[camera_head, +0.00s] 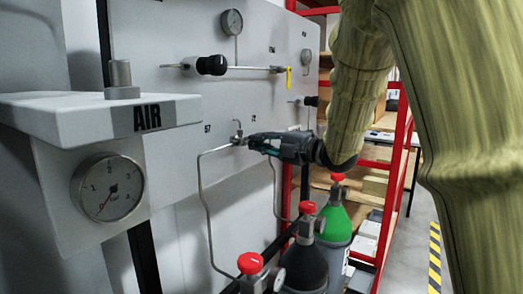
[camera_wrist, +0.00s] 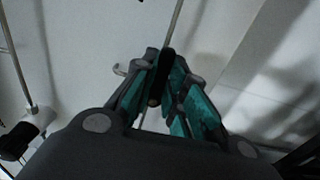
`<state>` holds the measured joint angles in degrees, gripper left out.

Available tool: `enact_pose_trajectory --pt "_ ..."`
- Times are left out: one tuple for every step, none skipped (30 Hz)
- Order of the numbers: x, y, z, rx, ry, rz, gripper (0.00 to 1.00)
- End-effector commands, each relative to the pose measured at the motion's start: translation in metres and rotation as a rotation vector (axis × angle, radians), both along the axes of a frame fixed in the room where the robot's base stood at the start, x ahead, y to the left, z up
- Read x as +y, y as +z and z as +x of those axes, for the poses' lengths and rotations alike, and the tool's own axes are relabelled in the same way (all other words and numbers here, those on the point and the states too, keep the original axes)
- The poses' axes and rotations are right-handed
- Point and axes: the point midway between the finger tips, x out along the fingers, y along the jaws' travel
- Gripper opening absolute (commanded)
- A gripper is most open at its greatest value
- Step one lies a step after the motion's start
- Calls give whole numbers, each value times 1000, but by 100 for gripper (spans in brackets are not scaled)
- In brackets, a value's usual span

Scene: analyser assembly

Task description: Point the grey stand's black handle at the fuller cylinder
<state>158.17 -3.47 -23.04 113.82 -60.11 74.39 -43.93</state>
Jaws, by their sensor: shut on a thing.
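The grey stand is a light panel (camera_head: 165,110) with gauges, thin pipes and valves. My gripper (camera_head: 256,142) reaches in from the right to a small valve fitting (camera_head: 239,137) low on the panel, where the pipes meet. In the wrist view my gripper (camera_wrist: 165,85) is shut with its teal-padded fingers around a black handle (camera_wrist: 166,62). The fingers hide much of the handle, so its exact direction is unclear. Gas cylinders stand below: a black-shouldered one (camera_head: 304,268) and a green-shouldered one (camera_head: 335,222), both with red caps. Their small gauges are too small to read.
A box marked AIR (camera_head: 120,117) with a large gauge (camera_head: 107,188) juts out at the left. Another red cap (camera_head: 250,263) shows at the bottom. A black knob (camera_head: 211,65) and a yellow lever (camera_head: 289,78) sit higher on the panel. Red shelving stands behind at right.

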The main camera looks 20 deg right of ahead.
Motion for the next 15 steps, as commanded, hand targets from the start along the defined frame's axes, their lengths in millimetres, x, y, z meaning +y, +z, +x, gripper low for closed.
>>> enact_pose_trajectory --pt "-1 -1 0 -4 -1 -5 0" --pt "-1 0 0 -6 -1 -7 0" --pt "-1 0 0 -7 -1 -9 0" --pt "-1 0 0 -8 -1 -10 0" --pt "-1 0 0 -9 -1 -12 0" --pt "-1 1 0 -9 -1 -12 0" --pt "-1 1 0 -10 -1 -13 0" --pt "-1 1 0 -10 -1 -13 0" --pt "-1 1 0 -10 -1 -13 0" --pt "-1 1 0 -10 -1 -13 0" --pt "-1 1 0 -10 -1 -13 0" --pt "-1 1 0 -9 -1 -12 0" --pt "-1 1 0 -9 -1 -12 0" --pt "-1 1 0 -9 -1 -12 0" --pt "-1 1 0 -9 -1 -12 16"
